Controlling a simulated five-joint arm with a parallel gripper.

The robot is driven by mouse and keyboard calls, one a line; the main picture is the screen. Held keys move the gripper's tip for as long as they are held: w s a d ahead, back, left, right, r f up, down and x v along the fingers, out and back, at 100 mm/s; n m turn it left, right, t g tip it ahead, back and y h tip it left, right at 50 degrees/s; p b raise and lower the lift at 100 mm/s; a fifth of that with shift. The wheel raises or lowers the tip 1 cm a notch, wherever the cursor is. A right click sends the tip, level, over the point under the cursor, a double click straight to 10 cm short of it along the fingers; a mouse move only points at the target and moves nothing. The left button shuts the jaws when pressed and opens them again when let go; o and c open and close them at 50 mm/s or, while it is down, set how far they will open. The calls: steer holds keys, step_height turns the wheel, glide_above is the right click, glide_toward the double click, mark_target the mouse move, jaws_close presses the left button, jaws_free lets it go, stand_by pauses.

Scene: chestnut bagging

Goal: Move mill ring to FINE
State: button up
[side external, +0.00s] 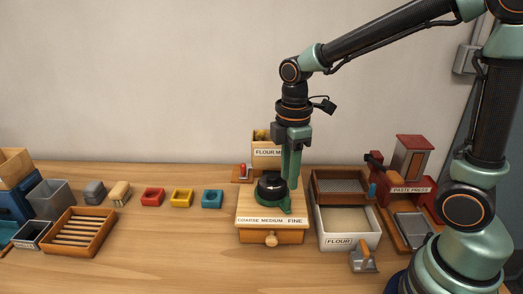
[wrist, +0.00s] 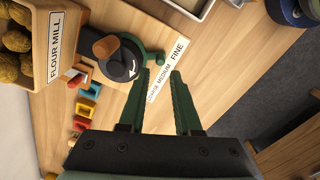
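The flour mill (side external: 271,237) is a wooden box with a drawer and a label strip (wrist: 166,72) reading COARSE, MEDIUM, FINE. Its green mill ring (side external: 269,203) circles the base of a black top (wrist: 117,62) with a wooden knob. In the wrist view a green lug of the ring (wrist: 156,58) sticks out toward the strip, roughly between MEDIUM and FINE; its exact setting is hard to tell. My gripper (wrist: 161,71) is open, fingers pointing down at the mill. The lug lies just beyond the fingertips, nearer the left one. Contact cannot be told.
A chestnut box (wrist: 45,50) labelled FLOUR MILL stands behind the mill. Right of it are a white FLOUR bin (side external: 340,241), a sieve (side external: 343,199) and a red paste press (side external: 411,190). Small coloured trays (side external: 182,198) sit left; the table between them and the mill is mostly clear.

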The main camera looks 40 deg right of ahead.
step_height(320, 180, up, 6)
steer(key=shift+f, duration=0.1)
